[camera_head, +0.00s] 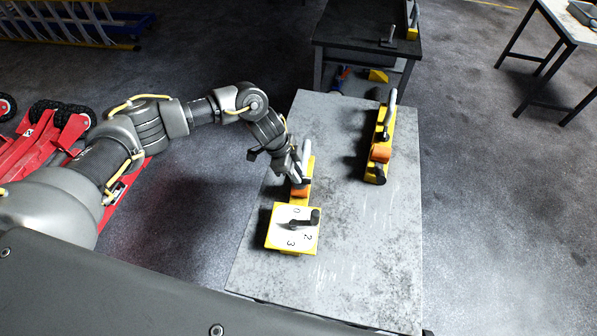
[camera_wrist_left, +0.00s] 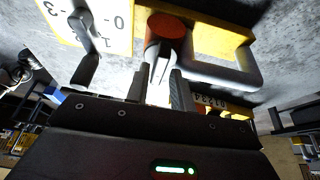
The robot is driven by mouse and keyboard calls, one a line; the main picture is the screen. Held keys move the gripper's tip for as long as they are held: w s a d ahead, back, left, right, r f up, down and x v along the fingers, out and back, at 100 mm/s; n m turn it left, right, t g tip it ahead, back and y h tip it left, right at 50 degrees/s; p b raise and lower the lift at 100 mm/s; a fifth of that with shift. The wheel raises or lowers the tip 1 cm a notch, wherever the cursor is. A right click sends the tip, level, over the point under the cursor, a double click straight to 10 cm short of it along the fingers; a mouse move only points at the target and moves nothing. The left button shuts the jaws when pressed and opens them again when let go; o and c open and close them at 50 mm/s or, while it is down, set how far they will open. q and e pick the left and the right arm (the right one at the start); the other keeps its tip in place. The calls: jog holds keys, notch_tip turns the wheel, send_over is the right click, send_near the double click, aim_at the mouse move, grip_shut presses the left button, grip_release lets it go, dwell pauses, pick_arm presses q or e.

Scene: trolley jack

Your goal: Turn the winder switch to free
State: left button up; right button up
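A yellow switch unit with a white dial plate (camera_head: 284,238) lies on the grey table. The plate carries the numbers 0, 2 and 3 and a black handle (camera_head: 303,220). The plate also shows in the left wrist view (camera_wrist_left: 112,22). Behind it is a yellow bar with an orange-red knob (camera_head: 300,191), seen as a red disc (camera_wrist_left: 167,25) in the wrist view. My left gripper (camera_head: 297,178) is over this knob. Its fingers (camera_wrist_left: 158,92) stand apart on either side of a pale grey lever (camera_wrist_left: 158,66) by the knob; whether they press on it is unclear. My right gripper is out of view.
A second yellow bar with an orange part (camera_head: 380,152) and grey lever lies further right on the grey table (camera_head: 345,245). A dark bench (camera_head: 350,40) stands behind. A red trolley jack (camera_head: 40,150) is at the left.

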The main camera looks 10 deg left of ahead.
pick_arm(q)
jog(key=shift+d+f, duration=0.3)
jog(key=shift+f, duration=0.35)
jog(key=shift+d+f, duration=0.1)
jog(key=shift+f, duration=0.1)
jog(key=shift+c, duration=0.2)
grip_shut()
